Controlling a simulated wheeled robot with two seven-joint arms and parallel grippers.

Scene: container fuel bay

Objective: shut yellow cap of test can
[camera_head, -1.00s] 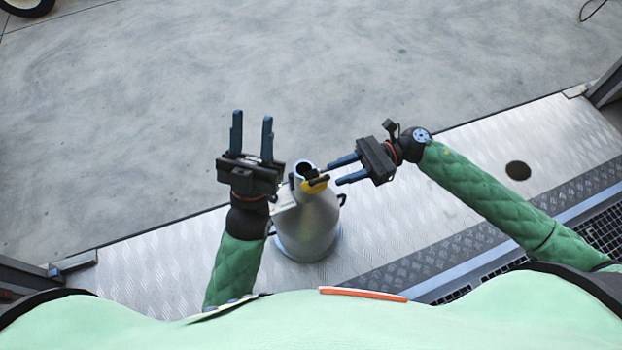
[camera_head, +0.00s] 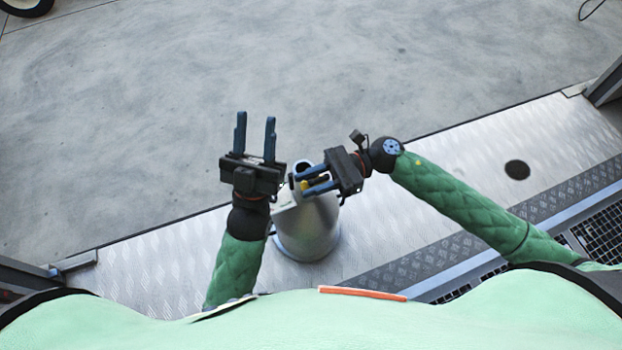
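The test can (camera_head: 308,232) is a grey metal can with a narrowed neck, standing upright on the metal tread plate. The round dark opening of its neck shows at the top.
The tread plate (camera_head: 500,135) runs diagonally under the can, with a dark round hole (camera_head: 517,170) at the right. A grating (camera_head: 605,238) lies at the lower right. Open concrete floor (camera_head: 400,60) lies beyond the plate.

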